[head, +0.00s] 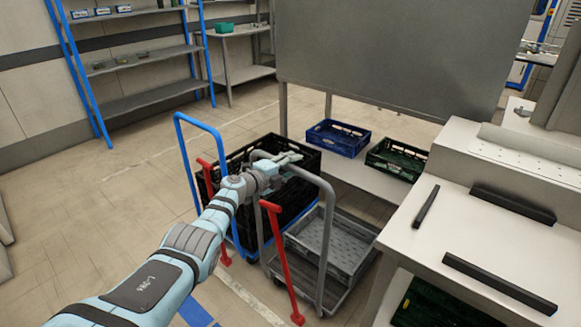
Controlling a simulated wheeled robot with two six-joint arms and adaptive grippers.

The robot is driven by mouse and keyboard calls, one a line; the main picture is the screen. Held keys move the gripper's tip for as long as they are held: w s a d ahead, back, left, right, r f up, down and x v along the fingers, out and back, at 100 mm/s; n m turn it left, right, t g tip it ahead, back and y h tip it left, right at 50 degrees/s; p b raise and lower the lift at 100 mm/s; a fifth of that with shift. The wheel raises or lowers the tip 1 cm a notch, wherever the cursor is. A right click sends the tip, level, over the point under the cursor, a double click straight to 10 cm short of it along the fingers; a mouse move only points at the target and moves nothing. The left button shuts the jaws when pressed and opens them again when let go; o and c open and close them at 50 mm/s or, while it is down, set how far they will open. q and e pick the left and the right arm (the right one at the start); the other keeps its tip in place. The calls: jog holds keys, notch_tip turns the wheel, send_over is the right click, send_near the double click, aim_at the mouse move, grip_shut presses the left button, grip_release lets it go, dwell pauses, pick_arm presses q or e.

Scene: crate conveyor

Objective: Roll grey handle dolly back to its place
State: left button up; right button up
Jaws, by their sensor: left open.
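The grey handle dolly (327,245) stands in the middle, with its grey push handle upright on the near side and a grey crate (345,238) on its deck. My left arm reaches in from the lower left. My left gripper (294,160) is open at the top bar of the grey handle; I cannot tell whether it touches the bar. The arm and gripper hide part of the handle. A red lever (283,265) stands at the dolly's near side. My right gripper is not in view.
A blue handle dolly (188,165) with a black crate (237,160) stands close on the left. A white workbench (480,245) is close on the right. Blue (337,138) and green (398,159) crates lie beyond, beneath a grey panel. The floor at left is clear.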

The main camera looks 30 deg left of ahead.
pick_arm(q)
jog(key=shift+s, duration=0.1)
jog(key=v, duration=1.1)
jog(key=shift+s, duration=0.35)
jog(key=shift+a, duration=0.1)
